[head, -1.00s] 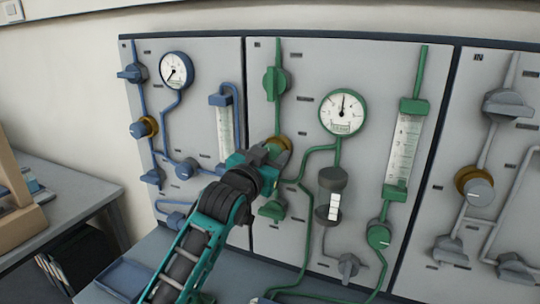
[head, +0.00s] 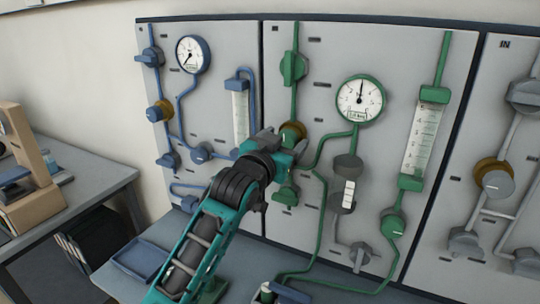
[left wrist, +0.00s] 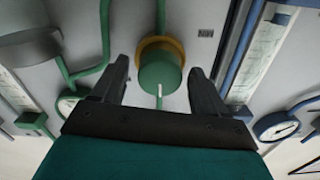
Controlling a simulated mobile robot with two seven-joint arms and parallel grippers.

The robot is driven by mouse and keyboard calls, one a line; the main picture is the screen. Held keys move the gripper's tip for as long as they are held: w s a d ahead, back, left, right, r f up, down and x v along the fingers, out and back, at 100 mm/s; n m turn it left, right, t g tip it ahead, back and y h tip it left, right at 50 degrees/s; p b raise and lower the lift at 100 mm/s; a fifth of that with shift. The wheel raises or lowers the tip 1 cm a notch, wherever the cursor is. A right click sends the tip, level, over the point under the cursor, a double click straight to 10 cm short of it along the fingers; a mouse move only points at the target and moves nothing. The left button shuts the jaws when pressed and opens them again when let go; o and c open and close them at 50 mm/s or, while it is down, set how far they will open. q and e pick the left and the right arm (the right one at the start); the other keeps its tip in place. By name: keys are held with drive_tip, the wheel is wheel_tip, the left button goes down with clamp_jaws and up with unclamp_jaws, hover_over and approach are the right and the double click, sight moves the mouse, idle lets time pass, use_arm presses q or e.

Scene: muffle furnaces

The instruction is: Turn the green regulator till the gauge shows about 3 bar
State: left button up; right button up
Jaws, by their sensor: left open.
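The green regulator (head: 292,133) is a round knob with a brass collar on the middle panel. It also shows in the left wrist view (left wrist: 160,76), with a white mark at its rim. My left gripper (head: 285,146) is just in front of it and partly hides it. In the left wrist view the fingers are apart, one on each side of the knob, with visible gaps. The green-rimmed gauge (head: 361,99) is up and right of the regulator. Its needle points almost straight up; its numbers are too small to read surely. My right gripper is not in view.
Green valve handles sit above (head: 293,68) and below (head: 286,195) the regulator. A green flowmeter (head: 421,140) is farther right. The blue-piped panel with a blue gauge (head: 193,54) is to the left. A blue tray (head: 143,258) lies on the bench below.

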use_arm(q)
drive_tip(key=v, duration=1.2)
drive_tip(key=shift+f, duration=0.1)
idle(1.4)
